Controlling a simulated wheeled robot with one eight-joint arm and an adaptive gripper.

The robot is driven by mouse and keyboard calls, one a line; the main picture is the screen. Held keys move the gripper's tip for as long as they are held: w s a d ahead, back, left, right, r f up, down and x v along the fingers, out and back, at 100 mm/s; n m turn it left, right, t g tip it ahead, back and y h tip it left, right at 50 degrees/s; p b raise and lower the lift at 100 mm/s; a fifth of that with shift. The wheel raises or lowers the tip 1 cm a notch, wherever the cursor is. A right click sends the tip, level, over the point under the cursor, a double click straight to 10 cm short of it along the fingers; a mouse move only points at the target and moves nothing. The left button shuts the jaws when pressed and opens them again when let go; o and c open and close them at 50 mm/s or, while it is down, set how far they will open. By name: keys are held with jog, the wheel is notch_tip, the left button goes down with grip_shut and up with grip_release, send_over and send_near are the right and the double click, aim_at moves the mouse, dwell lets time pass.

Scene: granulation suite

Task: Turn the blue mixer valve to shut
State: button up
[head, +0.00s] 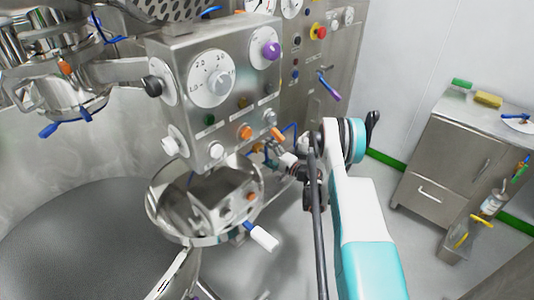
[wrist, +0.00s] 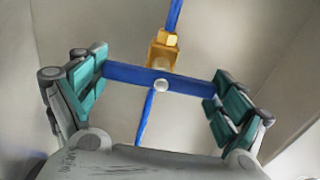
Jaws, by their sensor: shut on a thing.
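The blue valve handle (wrist: 130,73) is a flat bar that crosses the middle of the wrist view, with a pale round cap at its centre. A brass fitting (wrist: 162,52) sits just behind it, with a blue rod running up from it and another thin blue rod below the bar. My gripper (wrist: 160,84) has a teal pad at each end of the bar and is shut on it lengthwise. In the head view my gripper (head: 287,160) is beside the lower right of the steel control box. The handle is mostly hidden there by my arm and small fittings.
The steel control box (head: 180,60) carries dials and coloured knobs. A steel cabinet (head: 440,165) stands at the right. Open floor lies between.

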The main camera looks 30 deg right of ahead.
dwell(0.6)
jog(key=o, duration=0.8)
jog(key=shift+d, duration=0.1)
